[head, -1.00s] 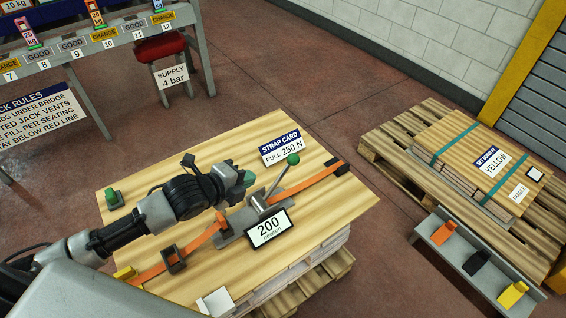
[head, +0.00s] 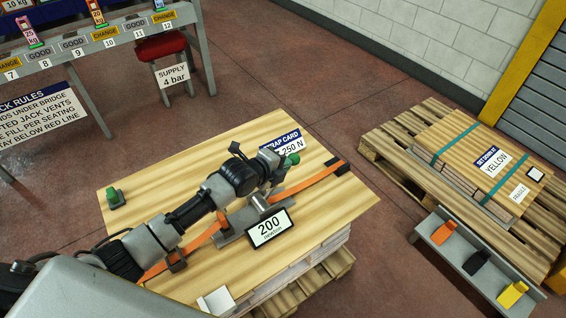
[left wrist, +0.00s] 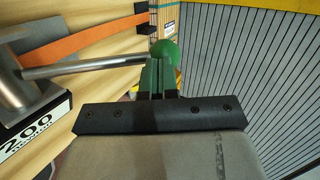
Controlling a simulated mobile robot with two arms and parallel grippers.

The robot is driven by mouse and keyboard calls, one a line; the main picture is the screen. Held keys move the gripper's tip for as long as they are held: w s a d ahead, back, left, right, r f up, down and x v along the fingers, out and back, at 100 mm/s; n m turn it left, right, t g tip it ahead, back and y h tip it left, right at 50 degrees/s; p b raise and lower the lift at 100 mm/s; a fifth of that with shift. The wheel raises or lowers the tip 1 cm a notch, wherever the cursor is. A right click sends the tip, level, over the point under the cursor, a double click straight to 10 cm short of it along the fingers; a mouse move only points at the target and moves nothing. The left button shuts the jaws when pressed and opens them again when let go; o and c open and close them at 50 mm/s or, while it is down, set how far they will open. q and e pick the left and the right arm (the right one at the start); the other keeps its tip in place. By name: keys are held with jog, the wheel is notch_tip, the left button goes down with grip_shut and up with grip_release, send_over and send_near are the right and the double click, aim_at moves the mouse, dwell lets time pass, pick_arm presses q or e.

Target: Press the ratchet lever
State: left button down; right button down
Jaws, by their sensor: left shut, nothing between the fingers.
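The ratchet lever is a thin metal rod (left wrist: 85,66) with a green ball knob (head: 292,159). It rises from a grey ratchet on the orange strap (head: 309,184), which runs over a wooden board. The knob shows at the rod's end in the left wrist view (left wrist: 167,53). My left gripper (left wrist: 158,74) has green fingers, shut and empty, right at the knob. I cannot tell whether they touch it. In the head view my left gripper (head: 277,167) partly hides the lever. A display (head: 269,229) in front of the ratchet reads 200 newton. My right gripper is not in view.
The strap card (head: 288,140), asking 250 N, is partly covered by my arm. A green-topped piece (head: 114,197) stands on the board's left. A tray (head: 431,223) with orange, black and yellow pieces and a loaded pallet (head: 377,143) lie to the right.

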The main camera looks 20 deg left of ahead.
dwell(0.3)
pick_arm(q)
jog(key=shift+w+d+f+g+y+p, duration=0.3)
jog(key=shift+w+d+g+y+p, duration=0.15)
jog(key=shift+w+g, duration=0.2)
jog(key=w+d+f+g+y, duration=0.1)
jog(key=w+d+f+g, duration=0.1)
jog(key=f, duration=0.1)
jog(key=shift+w+y, duration=0.2)
jog(key=shift+y, duration=0.15)
jog(key=shift+m+g+y, duration=0.3)
jog(key=shift+g+y, duration=0.2)
jog(key=shift+g, duration=0.35)
jog(key=b+x, duration=0.2)
jog(key=x, duration=0.1)
jog(key=b+x, duration=0.1)
jog(key=shift+s+d+f, duration=0.15)
jog(key=shift+d+f, duration=0.1)
jog(key=shift+d, duration=0.15)
jog(key=shift+s, duration=0.1)
